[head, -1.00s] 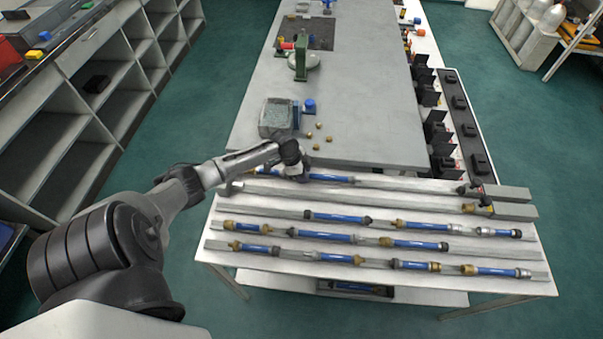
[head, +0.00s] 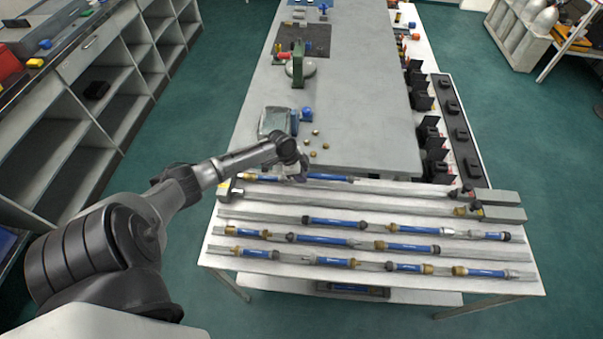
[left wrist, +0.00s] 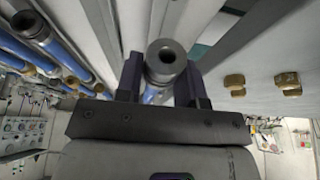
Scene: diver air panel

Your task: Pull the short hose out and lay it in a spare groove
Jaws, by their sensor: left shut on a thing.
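My left gripper (head: 301,172) is over the back groove of the hose rack (head: 380,205). In the left wrist view, its two fingers (left wrist: 162,82) are shut on the dark round end fitting of a hose (left wrist: 166,58), whose open bore faces the camera. In the head view, blue hose (head: 331,177) shows just right of the gripper, and a shorter blue piece shows left of it; the gripper hides the part between. I cannot tell whether the held hose is clear of its groove. The second groove (head: 350,199) looks mostly bare. My right gripper is not in view.
Several blue hoses (head: 338,222) with brass and dark fittings lie in the front grooves. Small brass fittings (head: 313,153) and a grey bin (head: 274,121) are on the bench just behind the gripper. A green stand (head: 298,66) is farther back. Open bench lies to the right.

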